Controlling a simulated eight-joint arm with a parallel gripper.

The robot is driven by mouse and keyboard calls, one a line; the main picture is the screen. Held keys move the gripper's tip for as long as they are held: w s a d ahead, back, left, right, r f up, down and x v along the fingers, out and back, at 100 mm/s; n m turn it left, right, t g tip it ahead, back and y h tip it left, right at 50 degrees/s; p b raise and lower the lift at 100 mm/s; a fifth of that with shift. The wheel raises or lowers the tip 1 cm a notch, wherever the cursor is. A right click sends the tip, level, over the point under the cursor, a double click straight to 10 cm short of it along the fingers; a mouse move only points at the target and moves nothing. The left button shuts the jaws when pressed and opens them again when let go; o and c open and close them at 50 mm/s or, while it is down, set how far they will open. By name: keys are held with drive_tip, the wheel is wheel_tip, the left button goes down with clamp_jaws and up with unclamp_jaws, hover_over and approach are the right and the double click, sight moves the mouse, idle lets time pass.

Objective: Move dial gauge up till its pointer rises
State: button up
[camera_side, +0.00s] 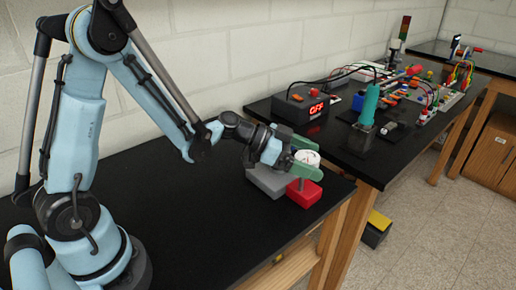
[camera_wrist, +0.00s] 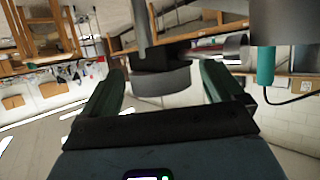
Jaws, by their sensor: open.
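The dial gauge (camera_side: 308,157), with a round white face, stands above a red block (camera_side: 304,194) on the front bench, close to its right end. A grey block (camera_side: 268,181) lies just left of the red one. My gripper (camera_side: 302,155) has green fingers, one on each side of the gauge. In the wrist view, a dark round body (camera_wrist: 162,82), likely the gauge, sits between my spread fingers (camera_wrist: 163,88), with gaps visible on both sides. The pointer is too small to read.
A black box with a red display reading OFF (camera_side: 302,107) stands on the second bench, behind the gauge. A teal-handled tool (camera_side: 369,104) and several wired parts stand farther right.

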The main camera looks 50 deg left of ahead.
drive_tip(key=v, duration=1.2)
drive_tip(key=s+n+g+y, duration=0.2)
drive_tip(key=s+n+y, duration=0.6)
drive_tip(key=n+y, duration=0.1)
drive_tip(key=shift+s+y, duration=0.25)
drive_tip(key=shift+y, duration=0.15)
drive_tip(key=shift+f, duration=0.1)
idle(2.2)
